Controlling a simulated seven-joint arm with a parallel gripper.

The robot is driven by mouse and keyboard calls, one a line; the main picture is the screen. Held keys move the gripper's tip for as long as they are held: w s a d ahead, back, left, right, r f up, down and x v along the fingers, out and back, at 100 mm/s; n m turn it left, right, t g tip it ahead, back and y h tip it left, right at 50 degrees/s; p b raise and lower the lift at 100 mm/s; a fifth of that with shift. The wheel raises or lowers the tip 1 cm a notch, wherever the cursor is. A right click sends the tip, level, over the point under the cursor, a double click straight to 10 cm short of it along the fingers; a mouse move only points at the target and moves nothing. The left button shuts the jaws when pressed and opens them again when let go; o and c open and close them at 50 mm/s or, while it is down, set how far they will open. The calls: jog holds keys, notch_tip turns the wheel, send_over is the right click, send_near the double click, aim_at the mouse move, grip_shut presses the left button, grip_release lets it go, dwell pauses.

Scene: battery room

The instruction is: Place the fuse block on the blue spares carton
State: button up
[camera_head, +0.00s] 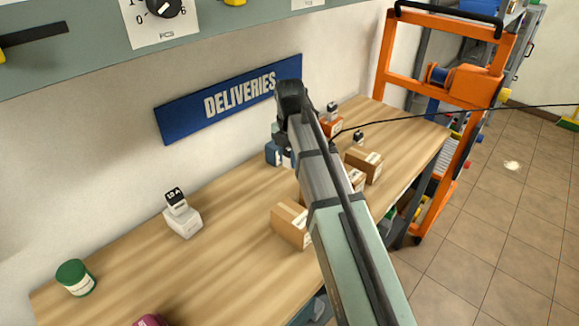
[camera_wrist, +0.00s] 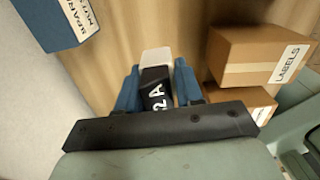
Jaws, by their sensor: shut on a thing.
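My gripper (camera_wrist: 157,82) is shut on a fuse block (camera_wrist: 157,92), with one blue finger on each side of it. The block has a black part with white lettering ending in "2A" and a pale end. The blue spares carton (camera_wrist: 58,20) is at the upper left of the wrist view, apart from the held block and cut by the frame edge.
Brown cartons (camera_wrist: 258,50) stand close to the right of my gripper, one labelled LABELS. An orange carton (camera_head: 331,126) stands at the back. A green-lidded jar (camera_head: 76,278) is at left. The left-middle wooden bench (camera_head: 225,265) is clear.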

jog(key=shift+a+r, duration=0.15)
jog(key=shift+r, duration=0.55)
jog(key=w+a+r, duration=0.2)
jog(key=w+r, duration=0.2)
jog(key=w, duration=0.3)
jog(key=w+a+r, duration=0.2)
jog(key=w+r, duration=0.2)
jog(key=w, duration=0.2)
jog(key=shift+m, duration=0.4)
jog(key=shift+s+f, duration=0.15)
jog(key=shift+f, duration=5)
jog(key=o, duration=1.1)
jog(key=shift+f, duration=0.15)
